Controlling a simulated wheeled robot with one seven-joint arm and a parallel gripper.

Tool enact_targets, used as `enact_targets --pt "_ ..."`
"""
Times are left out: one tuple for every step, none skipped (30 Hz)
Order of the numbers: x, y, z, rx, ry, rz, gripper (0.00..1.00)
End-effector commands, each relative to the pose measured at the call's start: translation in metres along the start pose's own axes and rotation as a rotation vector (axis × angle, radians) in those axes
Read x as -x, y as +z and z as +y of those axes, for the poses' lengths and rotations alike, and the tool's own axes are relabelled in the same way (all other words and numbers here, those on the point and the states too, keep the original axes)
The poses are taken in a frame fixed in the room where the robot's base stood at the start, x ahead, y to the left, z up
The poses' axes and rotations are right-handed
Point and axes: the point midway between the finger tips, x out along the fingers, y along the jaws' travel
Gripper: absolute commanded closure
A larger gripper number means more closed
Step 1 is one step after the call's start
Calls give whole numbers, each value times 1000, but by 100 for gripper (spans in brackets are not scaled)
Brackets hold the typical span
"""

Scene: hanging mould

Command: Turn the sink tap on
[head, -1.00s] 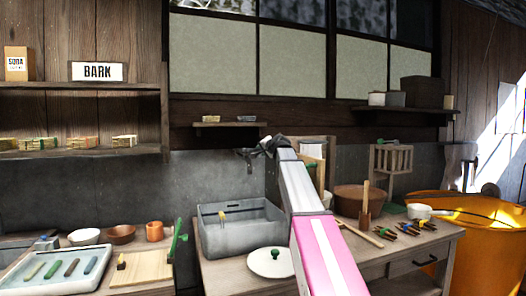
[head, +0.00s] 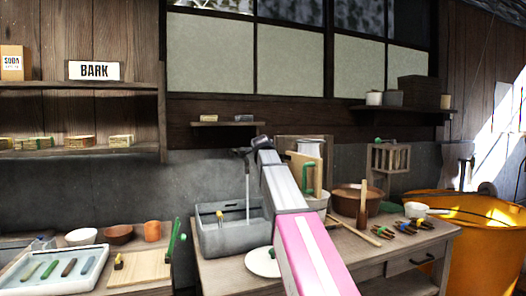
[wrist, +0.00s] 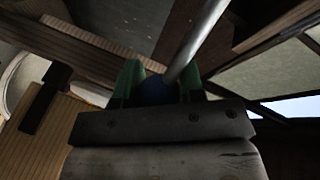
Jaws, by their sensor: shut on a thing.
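The sink tap (head: 240,152) juts from the wall above the grey stone sink (head: 230,239). A thin stream of water (head: 247,195) falls from its spout into the sink. My gripper (head: 262,142) is at the tap's right side, and my arm hides part of the tap and the sink's right end. In the wrist view my gripper (wrist: 158,85) has its green fingers shut on a blue knob (wrist: 157,92), which looks like the tap's handle. A grey metal pipe (wrist: 200,38) runs past the right finger.
A white lid (head: 262,262) lies before the sink. A cutting board (head: 139,268) and a white tray (head: 55,270) are at the left. A brown bowl (head: 358,198), several small tools and an orange tub (head: 460,240) are at the right. A small shelf (head: 228,123) hangs above the tap.

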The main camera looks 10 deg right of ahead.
Motion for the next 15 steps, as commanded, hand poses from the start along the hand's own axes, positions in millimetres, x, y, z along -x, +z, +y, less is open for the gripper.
enact_targets --pt "5 2 1 -2 17 24 100" --pt "7 3 1 -7 27 40 100" --pt "9 3 2 -14 42 63 100" --pt "11 3 2 -18 52 81 100" --pt "13 3 2 -22 64 98 100" --pt "16 4 2 -29 78 121 100" --pt "18 5 3 -34 90 139 100" --pt "20 5 3 -39 101 158 100" --pt "22 6 3 -45 117 184 100" --pt "24 6 3 -50 130 205 100" --pt "27 7 3 -56 143 225 100" --pt "30 9 3 -63 161 254 100" --pt "32 10 3 -69 175 277 100" --pt "34 10 3 -76 190 302 100" --pt "38 12 3 -84 210 333 100"
